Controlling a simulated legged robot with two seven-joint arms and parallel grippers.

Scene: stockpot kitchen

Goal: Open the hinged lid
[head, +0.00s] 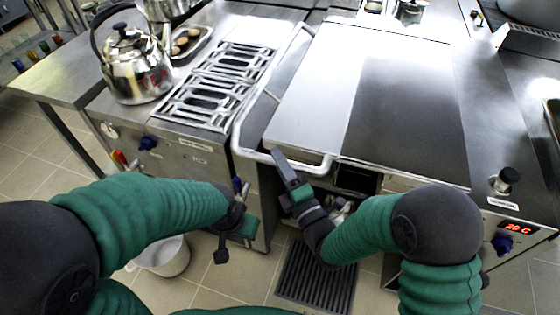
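The hinged lid (320,88) is a broad flat steel cover on the cooking unit in the middle of the head view. It lies flat and closed. A pale tubular handle bar (310,166) runs along its left side and front edge. My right gripper (284,170) is at the front stretch of this bar, overlapping it in the picture. I cannot tell whether it touches the bar or how far its fingers are apart. My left gripper (236,232) is lower and to the left, away from the lid and in front of the stove; its finger opening is unclear.
A steel kettle (135,65) and a tray of round food (188,42) stand at the left beside a burner grate (217,85). A white bucket (165,257) and a dark floor grate (316,275) are below. A red display (518,229) is at the right.

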